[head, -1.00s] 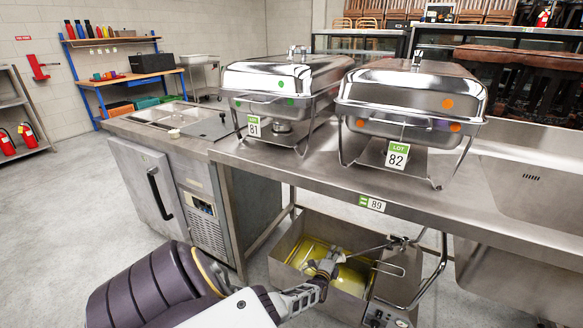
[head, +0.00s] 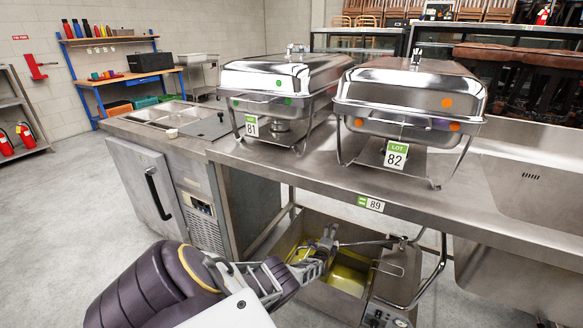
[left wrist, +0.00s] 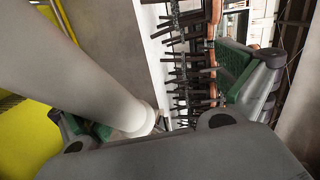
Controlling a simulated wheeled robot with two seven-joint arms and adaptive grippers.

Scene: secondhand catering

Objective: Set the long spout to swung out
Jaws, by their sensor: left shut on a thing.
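The long spout (head: 366,242) is a thin metal tube above the yellow-bottomed basin (head: 283,268), under the steel table. It runs left from a fitting at the basin's right back side. My left gripper (head: 329,236) is shut on the spout's left end, over the basin. In the left wrist view the spout is a large pale cylinder (left wrist: 85,60) coming down from the upper left, between the green-padded fingers (left wrist: 185,105). The fingertips are small and partly hidden in the head view. My right gripper is not in view.
The steel table (head: 290,172) stands over the basin and carries two chafing dishes, lot 81 (head: 275,85) and lot 82 (head: 410,98). A curved metal pipe (head: 436,268) is right of the basin. A cabinet (head: 150,190) stands left. The floor at left is clear.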

